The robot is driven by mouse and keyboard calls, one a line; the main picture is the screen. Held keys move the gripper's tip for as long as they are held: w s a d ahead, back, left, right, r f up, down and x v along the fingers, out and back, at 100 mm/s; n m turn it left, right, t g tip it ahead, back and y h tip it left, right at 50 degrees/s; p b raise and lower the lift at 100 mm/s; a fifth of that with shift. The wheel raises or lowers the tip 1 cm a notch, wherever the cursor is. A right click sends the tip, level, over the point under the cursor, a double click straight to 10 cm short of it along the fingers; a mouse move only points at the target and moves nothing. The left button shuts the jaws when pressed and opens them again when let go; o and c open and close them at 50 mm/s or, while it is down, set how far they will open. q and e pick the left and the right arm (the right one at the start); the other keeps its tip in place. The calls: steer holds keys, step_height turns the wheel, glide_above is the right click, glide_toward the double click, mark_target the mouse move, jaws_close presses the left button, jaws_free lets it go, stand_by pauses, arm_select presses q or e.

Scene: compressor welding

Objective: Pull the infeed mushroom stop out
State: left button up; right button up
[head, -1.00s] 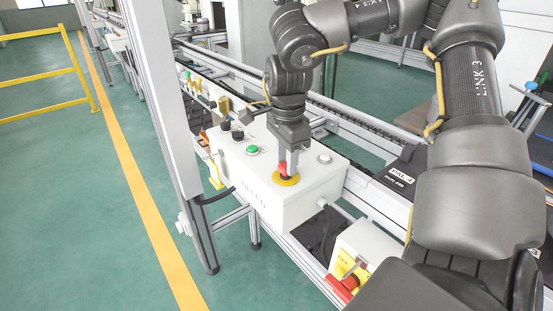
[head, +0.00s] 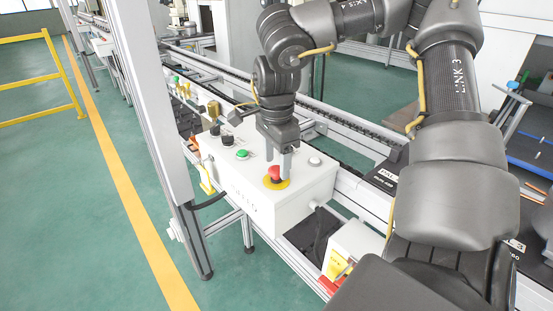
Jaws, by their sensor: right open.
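The infeed mushroom stop (head: 275,173) is a red knob on a yellow disc, on the top face of the white control box (head: 300,190). My right gripper (head: 279,160) points down at it from above. Its two fingers are apart, one behind the knob and one at its right side in the picture. The knob shows almost whole, and no grip on it is visible. Whether a fingertip touches it, and how far the knob stands out, I cannot tell. My left gripper does not show.
The box also bears a green button (head: 242,155), a pale button (head: 315,161) and dark knobs (head: 227,141). A grey upright post (head: 140,100) stands to its left. The conveyor rail (head: 345,130) runs behind. Green floor lies open at the left, before a yellow railing (head: 40,85).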

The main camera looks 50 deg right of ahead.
mark_target(276, 168)
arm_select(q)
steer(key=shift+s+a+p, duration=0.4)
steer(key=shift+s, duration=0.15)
arm_select(e)
step_height(276, 168, up, 11)
steer(key=shift+f, duration=0.2)
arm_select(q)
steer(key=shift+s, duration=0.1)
